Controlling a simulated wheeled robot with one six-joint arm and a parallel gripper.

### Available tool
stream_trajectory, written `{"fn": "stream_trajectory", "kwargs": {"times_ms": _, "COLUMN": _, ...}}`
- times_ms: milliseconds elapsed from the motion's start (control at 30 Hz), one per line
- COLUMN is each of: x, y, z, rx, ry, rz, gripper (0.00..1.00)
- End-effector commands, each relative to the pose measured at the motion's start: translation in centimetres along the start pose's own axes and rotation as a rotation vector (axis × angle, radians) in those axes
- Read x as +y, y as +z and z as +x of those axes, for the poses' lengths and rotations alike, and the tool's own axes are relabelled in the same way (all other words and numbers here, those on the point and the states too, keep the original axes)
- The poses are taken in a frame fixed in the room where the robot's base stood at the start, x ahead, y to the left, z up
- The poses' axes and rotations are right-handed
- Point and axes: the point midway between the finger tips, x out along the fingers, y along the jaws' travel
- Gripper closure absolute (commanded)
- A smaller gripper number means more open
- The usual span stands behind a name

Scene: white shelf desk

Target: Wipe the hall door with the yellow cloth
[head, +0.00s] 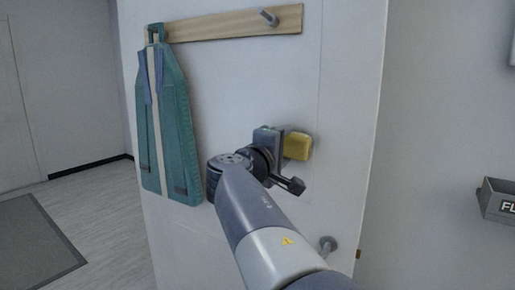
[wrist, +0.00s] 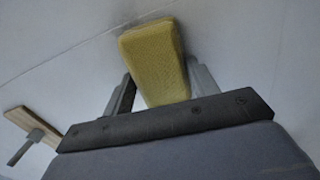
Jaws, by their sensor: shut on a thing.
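The hall door (head: 345,120) is a white panel standing in the middle of the head view. It also fills the background of the wrist view (wrist: 60,40). The yellow cloth (head: 297,145) looks like a small folded block. My gripper (head: 285,142) is shut on it, and in the wrist view the cloth (wrist: 155,60) sits between the two fingers. The cloth is at the door's face, right of centre and below the peg rail. It appears to touch the door, but I cannot tell how firmly.
A wooden rail (head: 230,24) with pegs is fixed high on the door, and a teal garment (head: 180,125) hangs from it at left. A door knob (head: 327,246) sits low right. A grey wall box (head: 497,200) is further right. A dark mat (head: 35,240) lies at left.

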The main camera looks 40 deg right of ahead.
Motion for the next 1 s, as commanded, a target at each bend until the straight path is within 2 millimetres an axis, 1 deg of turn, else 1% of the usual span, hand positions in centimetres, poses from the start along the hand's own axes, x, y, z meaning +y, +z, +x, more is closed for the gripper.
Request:
{"fn": "stream_trajectory", "kwargs": {"times_ms": 167, "x": 0.1, "y": 1.0, "z": 0.0, "rx": -0.005, "ry": 0.002, "rz": 0.001, "gripper": 0.62}}
{"fn": "stream_trajectory", "kwargs": {"times_ms": 433, "x": 0.2, "y": 3.4, "z": -0.1, "rx": -0.006, "ry": 0.001, "rz": 0.0, "gripper": 0.62}}
{"fn": "stream_trajectory", "kwargs": {"times_ms": 667, "x": 0.3, "y": 4.4, "z": -0.1, "rx": -0.004, "ry": 0.0, "rz": 0.001, "gripper": 0.62}}
{"fn": "stream_trajectory", "kwargs": {"times_ms": 1000, "x": 0.5, "y": 7.4, "z": 0.1, "rx": -0.007, "ry": 0.001, "rz": 0.0, "gripper": 0.62}}
